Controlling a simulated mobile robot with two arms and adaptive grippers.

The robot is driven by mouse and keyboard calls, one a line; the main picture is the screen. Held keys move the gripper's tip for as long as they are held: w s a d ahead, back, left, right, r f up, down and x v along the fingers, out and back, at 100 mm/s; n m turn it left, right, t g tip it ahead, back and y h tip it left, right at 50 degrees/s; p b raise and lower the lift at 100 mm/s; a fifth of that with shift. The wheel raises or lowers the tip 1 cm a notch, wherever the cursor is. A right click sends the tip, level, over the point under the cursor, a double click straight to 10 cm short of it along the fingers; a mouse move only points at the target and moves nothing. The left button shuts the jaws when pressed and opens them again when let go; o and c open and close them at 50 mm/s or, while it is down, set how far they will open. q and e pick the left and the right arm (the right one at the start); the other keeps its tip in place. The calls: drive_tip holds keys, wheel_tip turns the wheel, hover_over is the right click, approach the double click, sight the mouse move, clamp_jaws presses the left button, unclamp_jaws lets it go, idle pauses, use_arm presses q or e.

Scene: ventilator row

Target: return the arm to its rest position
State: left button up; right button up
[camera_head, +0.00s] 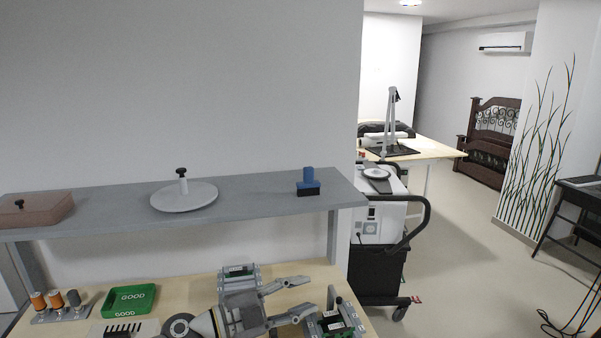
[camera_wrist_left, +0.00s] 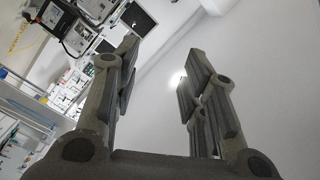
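My left gripper (camera_head: 312,296) is over the wooden workbench (camera_head: 195,290) at the bottom of the head view, with its fingers pointing right. The two fingers are spread apart with nothing between them. In the left wrist view the same open fingers (camera_wrist_left: 158,75) stand apart against a pale plain surface. One grey fixture with a green board (camera_head: 238,272) is behind the gripper. Another board fixture (camera_head: 333,322) is just below the lower fingertip; whether they touch is unclear. My right gripper is not in view.
A grey shelf (camera_head: 255,192) spans above the bench, carrying a pinkish box (camera_head: 35,210), a round lid (camera_head: 184,197) and a blue-black block (camera_head: 308,184). A green tray (camera_head: 128,300) and a rack of cylinders (camera_head: 58,310) are left. A cart (camera_head: 378,270) stands right, beyond it open floor.

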use_arm(q)
drive_tip(key=a+r+n+t+y, duration=0.2)
drive_tip(key=a+n+t+y, duration=0.4)
drive_tip(key=n+t, duration=0.45)
drive_tip(key=s+a+f+n+g+y, duration=0.2)
drive_tip(key=s+a+f+n+y, duration=0.3)
drive_tip(key=a+f+n+y, duration=0.5)
drive_tip(key=s+a+f+n+g, duration=0.1)
drive_tip(key=s+f+g, duration=0.35)
drive_tip(key=s, duration=0.45)
drive_tip(key=s+a+f+g, duration=0.2)
drive_tip(key=s+f+g, duration=0.3)
drive_tip(key=s, duration=0.4)
drive_tip(key=s+a+f+n+g, duration=0.1)
drive_tip(key=s+f+g, duration=0.2)
drive_tip(key=s+f, duration=0.45)
drive_tip(key=s+f+g+b, duration=0.1)
drive_tip(key=s+f, duration=0.1)
drive_tip(key=f, duration=1.2)
drive_tip(key=s+f+g+b, duration=0.1)
drive_tip(key=s+f+b, duration=0.1)
drive_tip(key=f, duration=1.1)
drive_tip(key=s+a+f+m+g+b, duration=0.1)
drive_tip(key=s+a+f+b, duration=0.1)
drive_tip(key=s+f, duration=1.4)
wheel_tip(320, 180, down, 4)
drive_tip(key=shift+s+a+r, duration=0.25)
drive_tip(key=shift+a, duration=0.15)
